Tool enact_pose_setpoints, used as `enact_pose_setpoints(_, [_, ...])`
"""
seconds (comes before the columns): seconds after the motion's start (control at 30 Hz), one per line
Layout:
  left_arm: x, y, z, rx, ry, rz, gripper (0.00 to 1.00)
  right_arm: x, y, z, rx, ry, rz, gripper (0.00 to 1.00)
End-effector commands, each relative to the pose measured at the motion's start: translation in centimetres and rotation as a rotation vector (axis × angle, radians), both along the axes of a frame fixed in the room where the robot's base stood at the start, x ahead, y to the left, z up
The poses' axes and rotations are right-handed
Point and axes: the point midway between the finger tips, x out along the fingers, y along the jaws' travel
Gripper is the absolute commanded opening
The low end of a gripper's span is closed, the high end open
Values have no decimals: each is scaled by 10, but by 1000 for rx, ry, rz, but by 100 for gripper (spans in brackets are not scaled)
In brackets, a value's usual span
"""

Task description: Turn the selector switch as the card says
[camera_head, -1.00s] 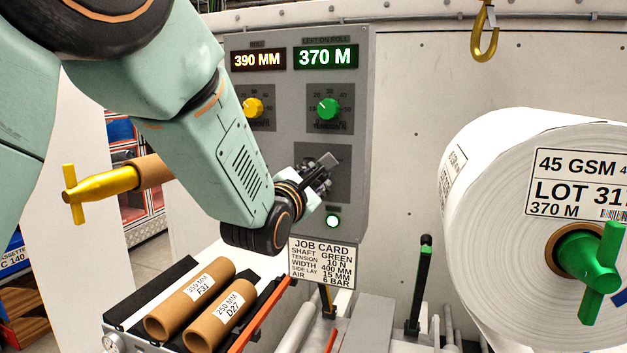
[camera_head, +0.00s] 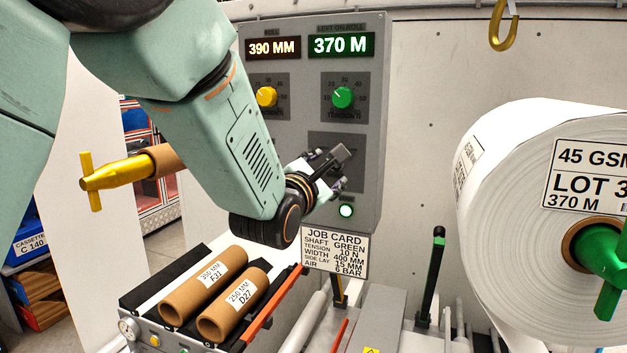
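The grey control panel (camera_head: 361,110) carries a yellow knob (camera_head: 266,97), a green knob (camera_head: 342,97) and a lower dark plate (camera_head: 352,181). My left gripper (camera_head: 337,160) is in front of that lower plate and hides most of it, including any switch there. One grey finger pad shows; I cannot tell whether the fingers are apart, closed or touching anything. The job card (camera_head: 335,252) below the panel reads shaft green, tension 10 N, width 400 mm, side lay 15 mm, air 6 bar. The green knob's pointer tilts up-left. My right gripper is not in view.
Two cardboard cores (camera_head: 203,285) lie at lower left. A large white roll (camera_head: 510,200) with a green shaft is at right, below a hook (camera_head: 503,32).

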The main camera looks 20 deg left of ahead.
Motion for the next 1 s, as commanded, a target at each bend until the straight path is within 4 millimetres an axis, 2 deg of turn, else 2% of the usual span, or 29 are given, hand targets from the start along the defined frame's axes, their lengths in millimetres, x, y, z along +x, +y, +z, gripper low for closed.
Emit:
enact_pose_setpoints(0.4, [-74, 2, 1, 3, 1, -1, 55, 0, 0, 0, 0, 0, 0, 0])
enact_pose_setpoints(0.53, [-92, 3, 1, 3, 1, -1, 55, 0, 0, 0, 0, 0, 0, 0])
enact_pose_setpoints(0.73, [-106, 3, 1, 1, -1, -1, 55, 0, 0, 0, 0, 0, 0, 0])
enact_pose_setpoints(1.0, [-108, 4, 0, 1, 0, 0, 55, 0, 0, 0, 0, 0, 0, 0])
